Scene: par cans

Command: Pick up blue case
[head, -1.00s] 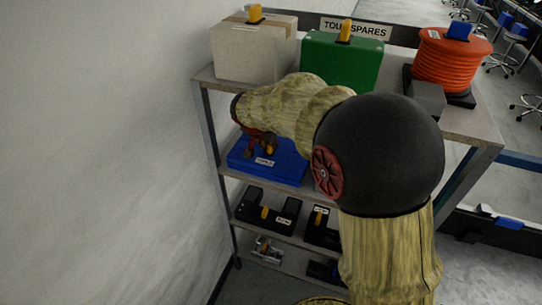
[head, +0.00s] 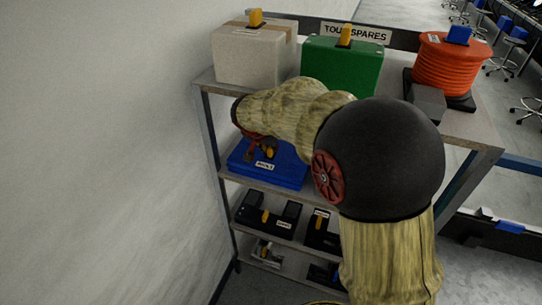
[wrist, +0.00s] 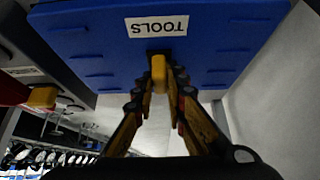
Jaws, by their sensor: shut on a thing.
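The blue case (head: 285,176) sits on the shelf below the top one, with a white label on its front. In the wrist view the blue case (wrist: 225,45) fills the upper part, with its label reading TOOLS upside down. A yellow handle (wrist: 158,70) sticks out from the case, between my fingertips. My gripper (wrist: 160,84) is shut on this handle, one finger on each side. In the head view my gripper (head: 262,148) is over the case top, partly hidden by my wrist. My arm covers the area right of the case.
The top shelf holds a beige box (head: 250,60), a green case (head: 338,68) and an orange cable reel (head: 450,65). Black cases (head: 265,215) stand on the shelf below. A grey wall (head: 110,150) is close on the left.

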